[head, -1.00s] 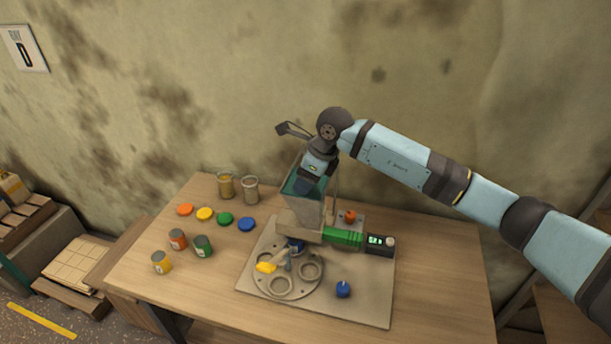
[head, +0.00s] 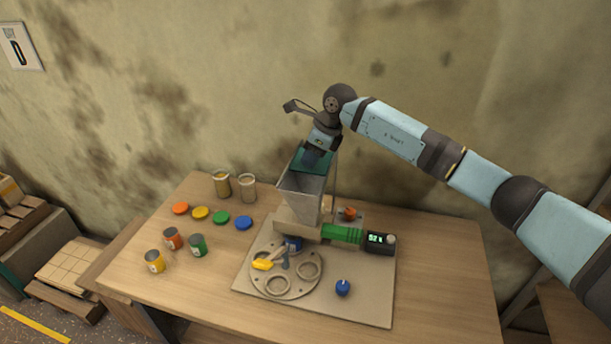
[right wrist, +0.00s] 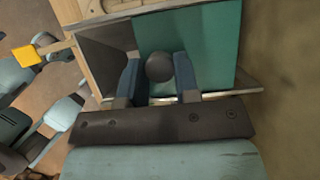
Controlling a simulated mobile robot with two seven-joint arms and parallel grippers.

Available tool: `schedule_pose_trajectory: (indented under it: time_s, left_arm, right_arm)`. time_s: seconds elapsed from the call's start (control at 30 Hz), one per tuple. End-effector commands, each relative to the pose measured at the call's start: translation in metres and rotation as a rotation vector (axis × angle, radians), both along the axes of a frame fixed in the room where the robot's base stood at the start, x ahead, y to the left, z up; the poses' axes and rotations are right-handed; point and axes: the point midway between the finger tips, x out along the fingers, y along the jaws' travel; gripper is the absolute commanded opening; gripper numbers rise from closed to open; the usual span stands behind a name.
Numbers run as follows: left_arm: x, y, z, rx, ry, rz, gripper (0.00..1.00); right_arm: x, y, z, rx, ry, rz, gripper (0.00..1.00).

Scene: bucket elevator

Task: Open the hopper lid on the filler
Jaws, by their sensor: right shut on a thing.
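The filler's hopper (head: 303,200) is a grey, funnel-like box on the base plate (head: 365,300). Its teal lid (head: 325,164) is tilted up at the hopper's back, and the grey inside of the hopper shows. In the right wrist view the teal lid (right wrist: 215,40) lies beside the dark hopper opening (right wrist: 106,52). A dark round knob (right wrist: 160,67) on the lid sits between the blue fingers of my right gripper (right wrist: 158,78). My right gripper (head: 314,155) is shut on this knob, above the hopper. My left gripper is not in view.
A green cylinder (head: 342,233), a small display box (head: 380,242) and a blue knob (head: 342,288) are to the right. Paint cans, coloured lids and two jars stand at left.

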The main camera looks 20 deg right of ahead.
Motion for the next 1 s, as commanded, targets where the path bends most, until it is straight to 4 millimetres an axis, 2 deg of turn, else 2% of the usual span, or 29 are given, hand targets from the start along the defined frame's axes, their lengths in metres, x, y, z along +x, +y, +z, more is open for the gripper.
schedule_pose_trajectory:
  time_s: [0.03,0.13,0.47,0.5,0.6,0.87,1.0]
  left_arm:
    - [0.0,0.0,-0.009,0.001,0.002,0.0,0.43]
    - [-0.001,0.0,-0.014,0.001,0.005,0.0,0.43]
    - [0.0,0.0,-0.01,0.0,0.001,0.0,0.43]
    - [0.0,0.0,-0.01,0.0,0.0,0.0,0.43]
    - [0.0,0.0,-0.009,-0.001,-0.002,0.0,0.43]
    - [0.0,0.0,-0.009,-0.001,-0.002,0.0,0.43]
    - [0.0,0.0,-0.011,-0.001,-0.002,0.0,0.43]
  right_arm:
    - [0.009,-0.005,-0.003,0.001,-0.002,-0.003,0.0]
    - [0.017,-0.012,-0.002,0.002,-0.001,0.0,0.0]
    - [0.019,-0.013,0.001,0.002,-0.001,0.001,0.0]
    - [0.019,-0.013,0.001,0.002,-0.001,0.001,0.36]
    - [0.019,-0.013,0.0,0.002,-0.001,0.001,0.56]
    - [0.019,-0.013,0.001,0.001,0.0,0.001,0.56]
    - [0.017,-0.016,0.009,0.001,-0.002,0.002,0.56]
